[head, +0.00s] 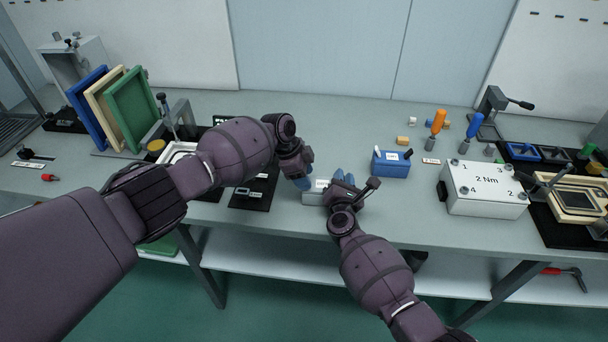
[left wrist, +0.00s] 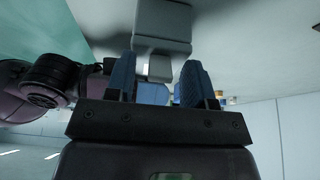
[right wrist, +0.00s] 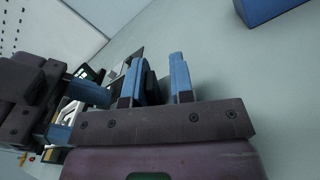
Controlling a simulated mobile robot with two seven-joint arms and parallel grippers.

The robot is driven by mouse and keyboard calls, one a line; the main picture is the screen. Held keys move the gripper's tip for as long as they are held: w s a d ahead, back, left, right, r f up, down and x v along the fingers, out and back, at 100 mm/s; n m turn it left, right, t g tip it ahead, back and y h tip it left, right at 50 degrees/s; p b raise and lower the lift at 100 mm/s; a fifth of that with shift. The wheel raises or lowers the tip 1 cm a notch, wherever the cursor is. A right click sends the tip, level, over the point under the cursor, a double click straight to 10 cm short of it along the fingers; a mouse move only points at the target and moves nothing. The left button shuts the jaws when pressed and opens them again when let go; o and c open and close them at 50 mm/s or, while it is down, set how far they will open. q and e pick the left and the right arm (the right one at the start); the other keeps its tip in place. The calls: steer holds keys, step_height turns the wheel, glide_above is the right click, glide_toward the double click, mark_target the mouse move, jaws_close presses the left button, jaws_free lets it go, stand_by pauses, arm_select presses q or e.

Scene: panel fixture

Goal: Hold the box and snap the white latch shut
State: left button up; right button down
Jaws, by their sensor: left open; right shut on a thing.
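A small light-grey box (head: 314,196) sits near the front of the bench between my two grippers. It also shows in the left wrist view (left wrist: 160,22), with a small pale piece that looks like the white latch (left wrist: 160,68) at its near end. My left gripper (head: 302,182) is open at the box's left side, and in its wrist view the pale piece appears between its blue fingers (left wrist: 157,84). My right gripper (head: 343,179) is shut on the box at its right side. In the right wrist view its fingers (right wrist: 156,82) have a dark, shadowed part between them.
A blue box (head: 391,164) and a white "2 Nm" box (head: 486,190) stand to the right. A black mat (head: 262,190) with small parts lies left of the grey box. Framed panels (head: 110,108) stand at the far left. The bench behind the grippers is clear.

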arm_select(q)
steer(key=shift+c, duration=0.2)
jaws_close()
steer(key=shift+d+r+y, duration=0.1)
steer(key=shift+d+y, duration=0.1)
steer(key=shift+y, duration=0.45)
steer(key=shift+d+r+y, duration=0.1)
steer(key=shift+d+y, duration=0.05)
steer(key=shift+y, duration=0.5)
steer(key=shift+d+f+y, duration=0.1)
steer(key=shift+d+y, duration=0.1)
steer(key=shift+y, duration=0.6)
steer(key=shift+d+y, duration=0.15)
steer(key=shift+y, duration=0.65)
steer(key=shift+o, duration=0.2)
jaws_free()
